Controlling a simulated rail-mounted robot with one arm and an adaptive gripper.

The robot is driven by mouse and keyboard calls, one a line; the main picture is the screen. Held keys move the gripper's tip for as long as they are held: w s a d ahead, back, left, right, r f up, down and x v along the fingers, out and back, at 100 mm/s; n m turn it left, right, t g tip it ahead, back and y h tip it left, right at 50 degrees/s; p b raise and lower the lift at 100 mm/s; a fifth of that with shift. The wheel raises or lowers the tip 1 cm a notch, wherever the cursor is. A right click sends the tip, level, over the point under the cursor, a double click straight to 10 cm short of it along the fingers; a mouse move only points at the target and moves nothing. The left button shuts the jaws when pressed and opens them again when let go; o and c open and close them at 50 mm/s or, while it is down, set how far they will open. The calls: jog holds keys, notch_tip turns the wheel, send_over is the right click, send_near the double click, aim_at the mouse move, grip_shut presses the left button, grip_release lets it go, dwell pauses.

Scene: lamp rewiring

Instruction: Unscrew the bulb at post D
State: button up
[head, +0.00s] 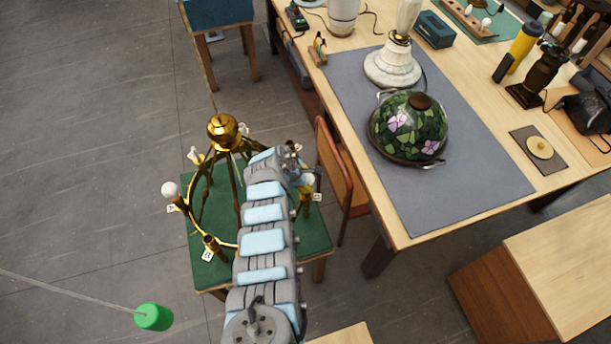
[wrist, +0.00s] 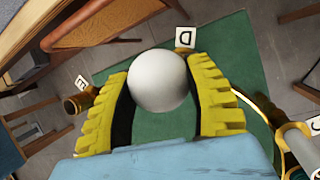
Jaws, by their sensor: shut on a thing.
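A brass chandelier (head: 222,132) hangs over a green-topped stand, with several candle posts around its ring. In the wrist view a round white bulb (wrist: 158,80) sits between the yellow ribbed fingers of my gripper (wrist: 163,98), just in front of the label D (wrist: 185,38). The gripper is shut on this bulb. The bulb's base and socket are hidden behind it. In the head view my arm reaches to the right side of the chandelier, and my gripper (head: 300,172) is small and partly hidden there.
Posts E (wrist: 78,104) and C (wrist: 296,140) flank the bulb in the wrist view. Another white bulb (head: 170,189) stands at the ring's left. A wooden chair (head: 340,180) and the workbench (head: 430,225) with a stained-glass shade (head: 408,128) are close on the right.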

jog(key=shift+r+n+p, duration=0.15)
jog(key=shift+n+p, duration=0.15)
jog(key=shift+p, duration=0.2)
jog(key=shift+s+f+n, duration=0.1)
jog(key=shift+f+n, duration=0.1)
jog(key=shift+n, duration=0.1)
jog(key=shift+t, duration=0.3)
jog(key=shift+n+y+p, duration=0.3)
jog(key=shift+f+n, duration=0.1)
jog(key=shift+n, duration=0.2)
jog(key=shift+d+n+t+y, duration=0.1)
jog(key=shift+n+t+y, duration=0.3)
jog(key=shift+n, duration=0.4)
jog(key=shift+s+n, duration=0.1)
jog(key=shift+n, duration=0.3)
jog(key=shift+n+y, duration=0.4)
jog(key=shift+n, duration=0.2)
